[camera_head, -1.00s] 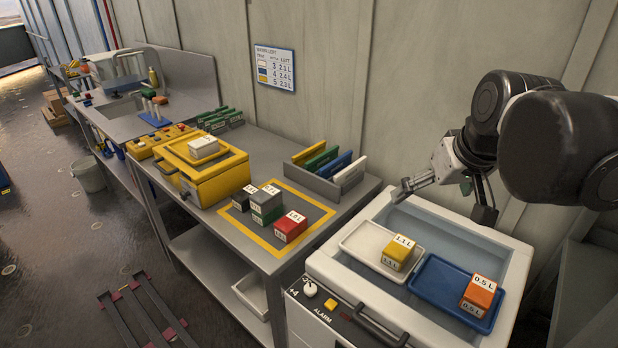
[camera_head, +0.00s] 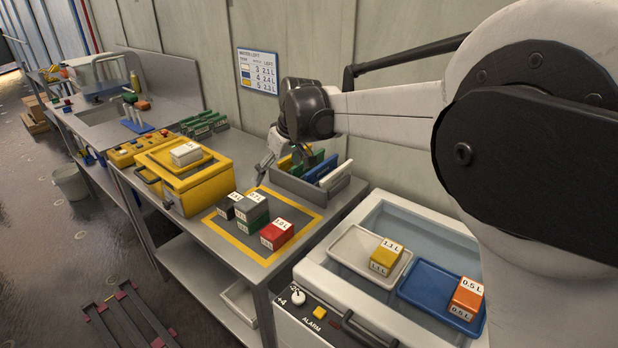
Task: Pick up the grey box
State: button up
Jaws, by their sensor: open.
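A grey box (camera_head: 251,211) with a white label on top sits on a green box (camera_head: 253,228) on the yellow-bordered dark mat (camera_head: 284,208). A smaller dark grey box (camera_head: 227,207) stands just left of this stack, and a red box (camera_head: 277,235) stands to its right. My gripper (camera_head: 264,172) is open and empty over the back of the bench, behind the stack and at the left end of the folder rack. It is apart from the grey box. My wrist partly hides its fingers.
A grey rack (camera_head: 313,192) of coloured plates stands behind the mat. A yellow case (camera_head: 196,187) with a white box (camera_head: 186,153) on it is at left. At right, a white tub holds a white tray (camera_head: 350,248) and a blue tray (camera_head: 415,292), each with a labelled box.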

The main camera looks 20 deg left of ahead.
jog(key=n, duration=0.1)
send_near(252, 201)
jog(key=shift+g, duration=0.3)
jog(key=x, duration=0.4)
jog(key=p+x, duration=0.1)
jog(key=x, duration=0.7)
jog(key=shift+w, duration=0.25)
jog(key=c, duration=1.3)
